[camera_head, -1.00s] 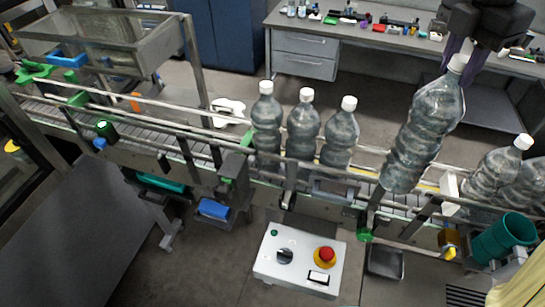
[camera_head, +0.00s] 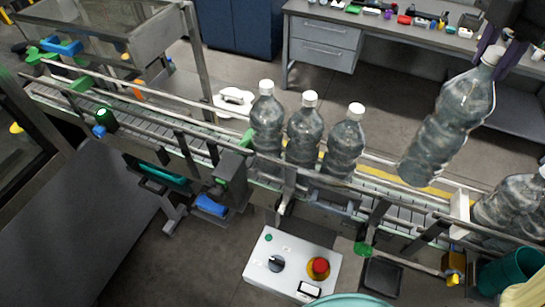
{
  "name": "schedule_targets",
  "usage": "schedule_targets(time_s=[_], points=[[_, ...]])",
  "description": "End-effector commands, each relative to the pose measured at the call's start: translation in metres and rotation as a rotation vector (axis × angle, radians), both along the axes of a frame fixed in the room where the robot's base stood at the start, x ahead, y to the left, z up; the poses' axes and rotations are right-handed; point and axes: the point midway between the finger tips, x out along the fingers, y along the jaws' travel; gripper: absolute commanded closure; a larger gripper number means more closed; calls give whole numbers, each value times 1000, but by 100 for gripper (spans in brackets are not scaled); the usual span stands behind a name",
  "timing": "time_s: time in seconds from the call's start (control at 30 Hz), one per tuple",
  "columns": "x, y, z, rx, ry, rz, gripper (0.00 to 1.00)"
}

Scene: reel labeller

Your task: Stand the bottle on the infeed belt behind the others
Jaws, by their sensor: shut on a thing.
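My gripper (camera_head: 492,52) is at the upper right, its dark fingers shut on the neck of a clear ribbed bottle (camera_head: 452,118) with a white cap. This bottle is tilted, its base pointing down-left. Its base overlaps the far side of the infeed belt (camera_head: 400,192) in the picture and seems to hang above it; the exact gap cannot be told. Three similar bottles stand in a row on the belt to the left: left (camera_head: 267,122), middle (camera_head: 304,135) and right (camera_head: 344,142). Bare belt shows to the right of the row.
A white plate (camera_head: 460,212) stands at the belt's right part, with more bottles (camera_head: 508,205) beyond it. Rails (camera_head: 385,165) run along the belt. A control box (camera_head: 292,262) with a red button stands in front. A workbench (camera_head: 400,25) with small items is behind.

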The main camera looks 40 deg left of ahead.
Motion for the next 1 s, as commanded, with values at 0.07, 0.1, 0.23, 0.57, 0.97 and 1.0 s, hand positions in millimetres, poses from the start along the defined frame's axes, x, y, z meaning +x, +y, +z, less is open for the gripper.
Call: schedule_targets(time_s=[0.07, 0.1, 0.23, 0.57, 0.97, 1.0], points=[[0, 0, 2, 2, -6, 0, 100], [0, 0, 2, 2, -6, 0, 100], [0, 0, 2, 2, -6, 0, 100], [-1, 1, -21, 0, -3, 2, 100], [-1, 1, -76, -1, -2, 2, 100], [-1, 1, -82, 0, -3, 2, 100]])
